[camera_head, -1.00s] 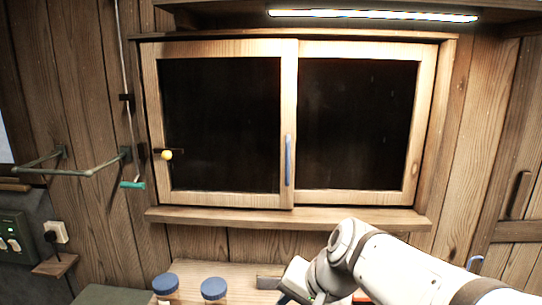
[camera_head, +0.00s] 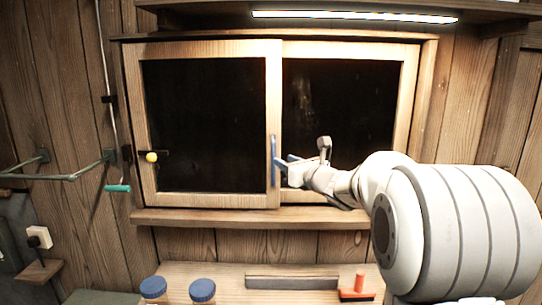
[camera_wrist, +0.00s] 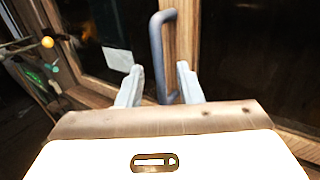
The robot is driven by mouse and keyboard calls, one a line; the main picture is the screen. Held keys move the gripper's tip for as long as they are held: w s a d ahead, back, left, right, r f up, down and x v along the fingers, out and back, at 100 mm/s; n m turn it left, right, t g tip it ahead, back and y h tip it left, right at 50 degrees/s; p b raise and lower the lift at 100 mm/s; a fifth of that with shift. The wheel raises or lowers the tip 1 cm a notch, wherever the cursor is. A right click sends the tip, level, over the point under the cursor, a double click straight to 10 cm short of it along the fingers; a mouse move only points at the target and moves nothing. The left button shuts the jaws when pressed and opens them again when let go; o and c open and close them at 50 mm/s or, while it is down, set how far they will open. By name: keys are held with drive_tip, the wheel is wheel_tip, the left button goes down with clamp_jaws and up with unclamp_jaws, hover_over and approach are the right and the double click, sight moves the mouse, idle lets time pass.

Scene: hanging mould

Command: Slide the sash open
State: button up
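The window sash (camera_head: 159,199) is a light wooden frame with a dark pane, on the left half of the window. Its upright blue-grey bar handle (camera_head: 273,160) is on its right stile. A yellow knob (camera_head: 152,157) sits on a small bar at the sash's left stile; it shows in the wrist view (camera_wrist: 47,42) too. My gripper (camera_head: 283,166) is at the handle's lower half. In the wrist view my gripper (camera_wrist: 158,84) is open, with the handle (camera_wrist: 157,45) between its pale fingers and a gap visible on both sides. Whether a finger touches it is unclear.
A wooden sill (camera_head: 200,217) runs under the window. Below, a shelf holds two blue-lidded jars (camera_head: 202,290), a grey block (camera_head: 292,281) and a red tool (camera_head: 357,290). A green-handled pull (camera_head: 117,188) and a rail (camera_head: 70,177) are at left.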

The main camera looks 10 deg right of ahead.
sight(275, 156)
drive_tip(key=p+x, duration=0.2)
drive_tip(key=x, duration=0.5)
drive_tip(key=shift+c, duration=0.4)
clamp_jaws()
drive_tip(key=shift+a, duration=0.1)
